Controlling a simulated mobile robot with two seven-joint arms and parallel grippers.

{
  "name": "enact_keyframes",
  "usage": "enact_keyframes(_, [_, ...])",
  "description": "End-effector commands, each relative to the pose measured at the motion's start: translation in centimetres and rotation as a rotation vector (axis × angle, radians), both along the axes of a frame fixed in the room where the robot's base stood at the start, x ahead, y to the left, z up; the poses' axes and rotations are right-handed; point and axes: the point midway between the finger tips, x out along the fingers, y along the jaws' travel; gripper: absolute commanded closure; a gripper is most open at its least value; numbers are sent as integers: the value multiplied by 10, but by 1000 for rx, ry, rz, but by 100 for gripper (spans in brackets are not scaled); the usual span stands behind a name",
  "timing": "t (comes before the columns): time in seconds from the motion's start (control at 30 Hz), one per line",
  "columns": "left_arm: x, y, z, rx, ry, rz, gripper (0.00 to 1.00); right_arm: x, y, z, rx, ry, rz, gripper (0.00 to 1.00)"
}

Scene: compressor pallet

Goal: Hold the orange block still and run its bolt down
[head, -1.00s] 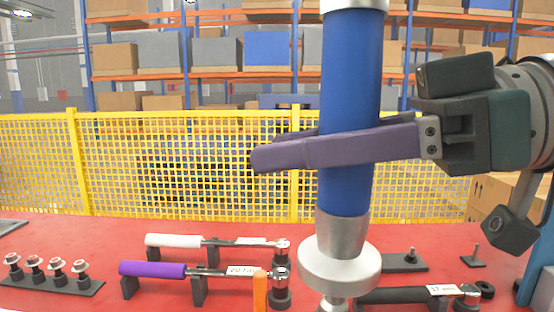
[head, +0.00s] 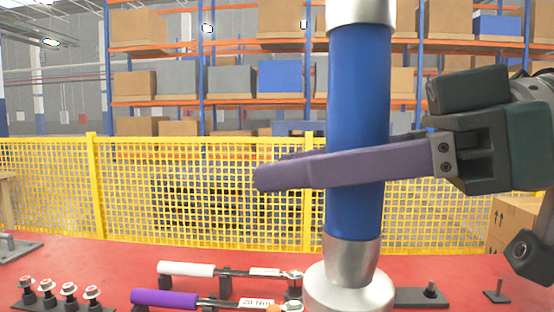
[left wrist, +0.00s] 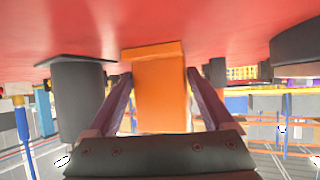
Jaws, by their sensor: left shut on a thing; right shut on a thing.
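In the left wrist view the orange block (left wrist: 160,95) sits between the two purple fingers of my left gripper (left wrist: 159,82), which is shut on it. In the head view only a small orange tip (head: 273,308) shows at the bottom edge, and my left gripper is out of frame. My right gripper (head: 277,168) is shut around the blue body of an upright tool (head: 357,110) with silver collars. The tool's lower end is cut off by the frame. The block's bolt is not visible, so I cannot tell how the tool sits to it.
On the red table (head: 80,262) lie a white-handled wrench (head: 187,269) and a purple-handled wrench (head: 165,298) on stands. Several bolts stand on a dark rack (head: 40,305) at left. A dark plate with a post (head: 422,297) lies right of the tool. A yellow fence (head: 200,190) stands behind.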

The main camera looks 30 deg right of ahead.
Motion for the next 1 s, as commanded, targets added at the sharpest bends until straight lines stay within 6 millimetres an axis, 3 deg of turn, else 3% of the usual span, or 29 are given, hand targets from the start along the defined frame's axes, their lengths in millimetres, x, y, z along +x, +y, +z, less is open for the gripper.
enact_keyframes(0.7, [0, -1, 1, -3, -1, -1, 82, 0, 0, -32, 1, -1, 0, 100])
enact_keyframes(1.0, [0, -1, 1, -3, -1, -1, 82, 0, 0, -34, 1, -3, -1, 100])
